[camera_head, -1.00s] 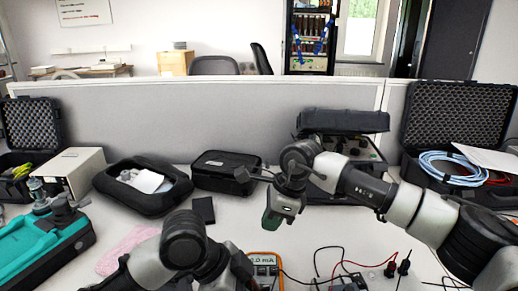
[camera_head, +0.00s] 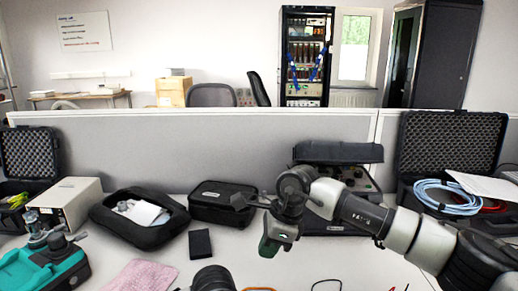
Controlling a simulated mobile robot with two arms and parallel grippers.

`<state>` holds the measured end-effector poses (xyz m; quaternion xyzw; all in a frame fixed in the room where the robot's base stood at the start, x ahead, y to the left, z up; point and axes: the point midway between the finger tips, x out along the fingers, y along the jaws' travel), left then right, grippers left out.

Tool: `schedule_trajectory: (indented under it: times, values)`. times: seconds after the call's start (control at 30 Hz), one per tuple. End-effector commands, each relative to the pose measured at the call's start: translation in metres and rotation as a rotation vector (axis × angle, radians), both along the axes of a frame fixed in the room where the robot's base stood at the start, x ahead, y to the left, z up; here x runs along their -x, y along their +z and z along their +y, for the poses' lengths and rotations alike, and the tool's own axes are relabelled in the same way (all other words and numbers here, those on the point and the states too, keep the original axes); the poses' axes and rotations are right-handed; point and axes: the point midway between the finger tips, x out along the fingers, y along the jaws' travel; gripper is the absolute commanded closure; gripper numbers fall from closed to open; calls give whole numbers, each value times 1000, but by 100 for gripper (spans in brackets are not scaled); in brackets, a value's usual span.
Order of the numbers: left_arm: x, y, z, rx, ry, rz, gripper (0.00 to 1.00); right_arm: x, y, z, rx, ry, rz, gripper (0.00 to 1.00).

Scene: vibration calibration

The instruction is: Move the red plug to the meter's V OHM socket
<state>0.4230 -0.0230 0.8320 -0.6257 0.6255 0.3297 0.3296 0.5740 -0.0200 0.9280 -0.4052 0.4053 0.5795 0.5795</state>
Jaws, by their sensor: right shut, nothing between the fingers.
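The leads and plugs at the bottom right are nearly all cut off, and I cannot make out the red plug clearly. Part of my left arm shows at the bottom, but its gripper is out of view.
A black pouch (camera_head: 222,203), a dark open case (camera_head: 140,219) and a small black box (camera_head: 200,244) stand left of my right gripper. A pink cloth (camera_head: 145,275) lies front left. A large case with blue cable (camera_head: 447,197) stands right. A grey partition (camera_head: 230,150) closes off the back.

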Motion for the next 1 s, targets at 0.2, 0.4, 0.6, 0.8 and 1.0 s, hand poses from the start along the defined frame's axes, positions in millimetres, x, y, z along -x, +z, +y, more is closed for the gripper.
schedule_trajectory:
  times: [0.2, 0.4, 0.6, 0.8, 1.0]
  values:
    - [0, 0, 0, 0, 0, 0, 100, 0, 0, 0, 0, 0, 0, 100]
    - [0, -2, 0, 0, 0, 1, 100, 0, 3, 0, 0, 0, 0, 100]
    - [0, -7, 0, -1, -1, 1, 100, 0, 6, 0, 0, 0, 0, 100]
    - [0, -7, 0, 0, 0, 0, 100, 0, 5, 0, 0, 0, 0, 100]
    - [0, -7, 0, 0, 0, 0, 100, 0, 6, 0, 0, 0, 0, 100]
